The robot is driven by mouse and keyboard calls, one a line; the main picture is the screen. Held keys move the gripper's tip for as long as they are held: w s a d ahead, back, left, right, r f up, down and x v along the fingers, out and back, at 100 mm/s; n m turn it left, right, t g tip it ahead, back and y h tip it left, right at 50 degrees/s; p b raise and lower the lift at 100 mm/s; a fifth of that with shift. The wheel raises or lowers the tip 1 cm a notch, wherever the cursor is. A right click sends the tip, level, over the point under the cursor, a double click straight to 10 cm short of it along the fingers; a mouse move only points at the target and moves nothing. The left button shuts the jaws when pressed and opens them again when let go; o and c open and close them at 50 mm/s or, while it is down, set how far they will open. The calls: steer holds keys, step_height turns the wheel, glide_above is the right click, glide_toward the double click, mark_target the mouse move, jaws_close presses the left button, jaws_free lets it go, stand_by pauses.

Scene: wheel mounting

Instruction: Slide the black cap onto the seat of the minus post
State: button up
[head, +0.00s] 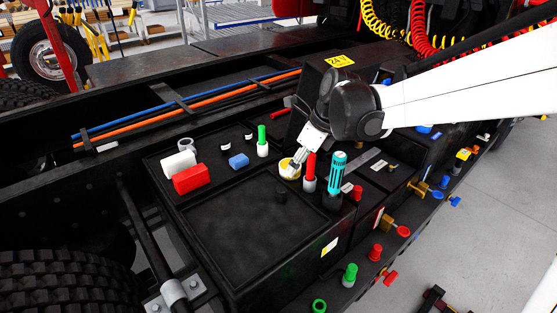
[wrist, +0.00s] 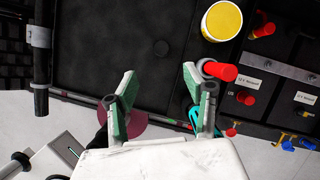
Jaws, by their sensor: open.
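My gripper (head: 292,169) is over the tray's back right, near a yellow-topped round tin. In the wrist view my gripper (wrist: 161,85) has its two green-padded fingers wide apart with nothing between them. I cannot tell for sure which fitting is the minus post; small dark posts with pale marks (head: 225,147) stand behind the tray.
The yellow-topped tin (wrist: 222,20), a red-capped bottle (head: 309,172), a green-capped bottle (head: 263,140) and a teal handle (head: 336,172) stand around. The tray's middle is clear.

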mark_target(282, 189)
steer(key=x, duration=0.8)
steer(key=shift+f, duration=0.15)
steer(key=shift+d+p+x, duration=0.1)
steer(key=shift+p+x, duration=0.2)
steer(key=shift+x, duration=1)
steer(key=shift+d+p+x, duration=0.15)
steer(key=shift+p+x, duration=0.15)
steer(key=shift+x, duration=1)
steer(key=c, duration=0.9)
